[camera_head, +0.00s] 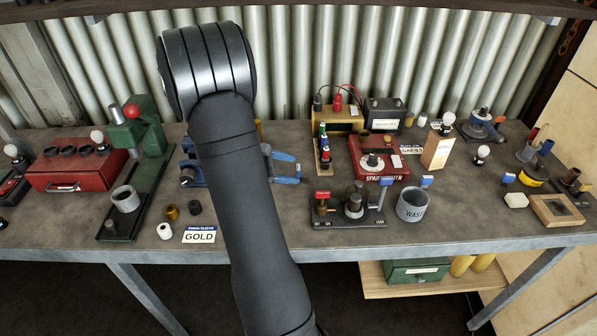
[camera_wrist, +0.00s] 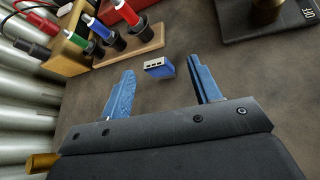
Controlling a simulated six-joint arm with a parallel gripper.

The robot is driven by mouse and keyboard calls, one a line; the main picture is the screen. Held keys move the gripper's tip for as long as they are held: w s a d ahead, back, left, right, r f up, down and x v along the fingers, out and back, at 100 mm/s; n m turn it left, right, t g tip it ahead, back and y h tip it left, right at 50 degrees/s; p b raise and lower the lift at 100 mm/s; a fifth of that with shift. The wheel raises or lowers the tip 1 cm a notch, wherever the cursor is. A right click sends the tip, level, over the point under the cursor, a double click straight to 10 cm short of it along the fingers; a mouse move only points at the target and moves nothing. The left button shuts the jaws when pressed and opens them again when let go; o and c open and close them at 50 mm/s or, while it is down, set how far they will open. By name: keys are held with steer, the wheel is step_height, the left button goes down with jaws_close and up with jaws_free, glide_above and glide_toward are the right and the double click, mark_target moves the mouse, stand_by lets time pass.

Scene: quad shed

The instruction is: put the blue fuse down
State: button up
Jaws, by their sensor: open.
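My gripper (camera_head: 297,169) reaches in over the middle of the bench, its two blue fingers spread apart. In the wrist view my gripper (camera_wrist: 161,70) is open. The blue fuse (camera_wrist: 158,67), a small blue block with a pale slotted face, lies between or just past the fingertips in that view. A gap shows on both sides of it, and neither finger touches it. It appears to rest on the bench top, though its contact is hard to make out.
A wooden board with green, blue and red handled tools (camera_head: 323,150) stands close right of my gripper. A black base with posts (camera_head: 346,222) and a grey waste cup (camera_head: 411,205) stand nearer the front edge. A green press (camera_head: 145,130) stands left.

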mark_target(298, 168)
steer(key=x, duration=0.3)
steer(key=shift+w+d+f, duration=0.15)
steer(key=shift+w+d, duration=0.05)
steer(key=shift+d, duration=0.1)
steer(key=c, duration=1)
steer(key=shift+c, duration=0.6)
steer(key=shift+r, duration=0.55)
jaws_close()
steer(key=r, duration=0.2)
steer(key=d+r, duration=0.1)
steer(key=shift+s+r, duration=0.3)
steer(key=shift+r, duration=0.1)
steer(key=s+d+r, duration=0.5)
steer(key=d+r, duration=0.1)
steer(key=d, duration=0.2)
steer(key=shift+s+d, duration=0.35)
steer(key=shift+s, duration=0.05)
